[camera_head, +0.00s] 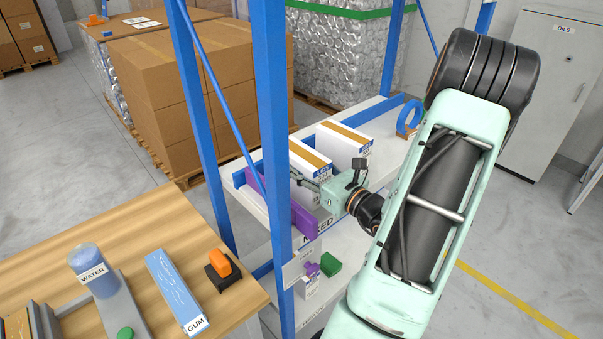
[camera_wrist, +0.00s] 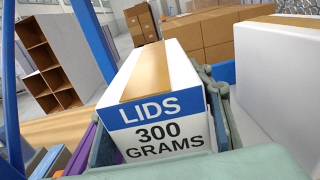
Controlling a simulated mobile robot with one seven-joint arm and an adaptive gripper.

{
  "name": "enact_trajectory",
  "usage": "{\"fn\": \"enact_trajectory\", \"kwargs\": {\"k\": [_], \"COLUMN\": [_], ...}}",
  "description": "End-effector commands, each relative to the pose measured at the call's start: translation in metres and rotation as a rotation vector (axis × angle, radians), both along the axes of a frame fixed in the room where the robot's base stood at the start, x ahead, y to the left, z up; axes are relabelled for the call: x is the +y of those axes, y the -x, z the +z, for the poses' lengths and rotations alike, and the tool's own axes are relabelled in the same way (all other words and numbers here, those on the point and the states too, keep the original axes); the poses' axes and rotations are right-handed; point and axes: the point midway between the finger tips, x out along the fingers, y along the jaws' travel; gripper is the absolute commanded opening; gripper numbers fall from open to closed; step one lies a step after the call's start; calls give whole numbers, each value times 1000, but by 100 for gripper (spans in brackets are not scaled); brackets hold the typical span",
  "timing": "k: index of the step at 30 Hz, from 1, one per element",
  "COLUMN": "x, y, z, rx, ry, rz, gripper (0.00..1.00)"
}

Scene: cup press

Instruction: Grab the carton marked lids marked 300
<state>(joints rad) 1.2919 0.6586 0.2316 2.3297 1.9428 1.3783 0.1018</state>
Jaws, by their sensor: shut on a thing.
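The carton marked lids 300 grams (camera_wrist: 163,125) is white with a blue label band and brown tape along its top. It fills the middle of the wrist view, with its labelled end facing me. My gripper (camera_wrist: 160,140) has one finger along each side of it and is shut on it. In the head view, this carton (camera_head: 309,157) is the left one of two alike on the blue-framed shelf, and my gripper (camera_head: 314,183) is at its near end. Its underside is hidden, so I cannot tell whether it rests on the shelf.
A second white carton (camera_head: 346,143) stands just right of the held one. A purple panel (camera_head: 280,203) is close on the left. A blue post (camera_head: 272,130) rises in front of the shelf (camera_head: 384,150). A wooden table (camera_head: 130,230) with goods stands at the left.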

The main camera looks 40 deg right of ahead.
Motion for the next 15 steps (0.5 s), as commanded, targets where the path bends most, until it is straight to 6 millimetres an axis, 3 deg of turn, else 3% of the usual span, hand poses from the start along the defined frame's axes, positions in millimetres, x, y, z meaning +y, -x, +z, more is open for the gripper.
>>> {"fn": "enact_trajectory", "kwargs": {"k": [3,15], "x": [0,0], "y": [0,0], "z": [0,8], "rx": [0,-2], "ry": [0,4], "rz": [0,0], "gripper": [14,13]}}
